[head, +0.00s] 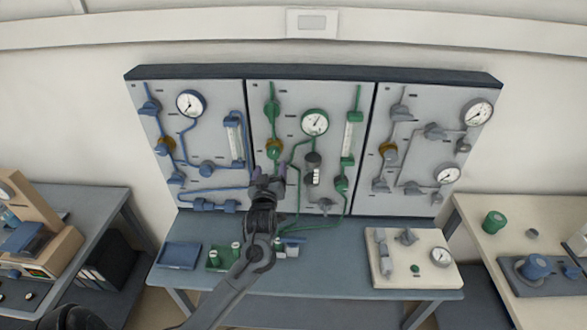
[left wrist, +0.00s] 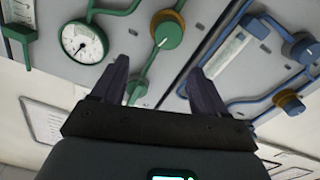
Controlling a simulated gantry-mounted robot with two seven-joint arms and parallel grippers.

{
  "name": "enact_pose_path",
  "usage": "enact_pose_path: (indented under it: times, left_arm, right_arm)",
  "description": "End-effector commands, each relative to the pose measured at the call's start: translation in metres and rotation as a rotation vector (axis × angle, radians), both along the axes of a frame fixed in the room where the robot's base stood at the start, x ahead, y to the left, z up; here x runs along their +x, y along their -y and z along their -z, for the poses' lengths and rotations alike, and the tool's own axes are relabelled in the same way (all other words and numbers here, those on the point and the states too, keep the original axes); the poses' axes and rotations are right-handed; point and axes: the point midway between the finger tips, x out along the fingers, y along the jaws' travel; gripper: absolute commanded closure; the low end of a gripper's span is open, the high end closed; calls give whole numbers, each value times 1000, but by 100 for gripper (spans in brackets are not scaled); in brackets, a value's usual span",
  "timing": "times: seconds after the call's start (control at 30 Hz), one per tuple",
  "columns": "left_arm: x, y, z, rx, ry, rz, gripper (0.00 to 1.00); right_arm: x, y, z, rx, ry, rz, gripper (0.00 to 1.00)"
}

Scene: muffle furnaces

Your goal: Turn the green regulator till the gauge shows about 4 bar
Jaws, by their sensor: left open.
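The green regulator (head: 274,147), a round knob with a brass-coloured ring on a green pipe, sits on the middle wall panel. It also shows in the left wrist view (left wrist: 168,30). The round white gauge (head: 315,122) is to its upper right; in the left wrist view the gauge (left wrist: 84,40) is at upper left. Its numbers are too small to read. My left gripper (head: 268,175) is open and empty, just below the regulator in the head view. In the left wrist view the regulator lies beyond the gap between its fingertips (left wrist: 158,80). My right gripper is not in view.
A blue-piped panel (head: 215,125) stands left and a grey-piped panel (head: 415,115) right. Pipes, a flow tube (head: 348,138) and valves crowd the middle panel. The bench (head: 330,262) below holds a blue tray (head: 180,256) and a pale gauge block (head: 440,275).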

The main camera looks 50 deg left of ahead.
Motion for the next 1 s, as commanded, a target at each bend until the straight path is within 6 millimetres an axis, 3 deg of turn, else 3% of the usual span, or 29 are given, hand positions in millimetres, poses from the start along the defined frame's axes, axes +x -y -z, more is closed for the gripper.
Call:
enact_pose_path:
  times: [0.03,0.13,0.7,1.0]
  left_arm:
    - [-2,0,13,-4,-10,-2,26]
    - [0,-2,18,-3,-20,0,26]
    - [52,-64,17,-1,-22,-1,26]
    - [66,-80,19,-2,-23,0,26]
  right_arm:
    - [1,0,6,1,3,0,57]
    - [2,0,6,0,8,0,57]
    - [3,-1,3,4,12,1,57]
    - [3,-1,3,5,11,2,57]
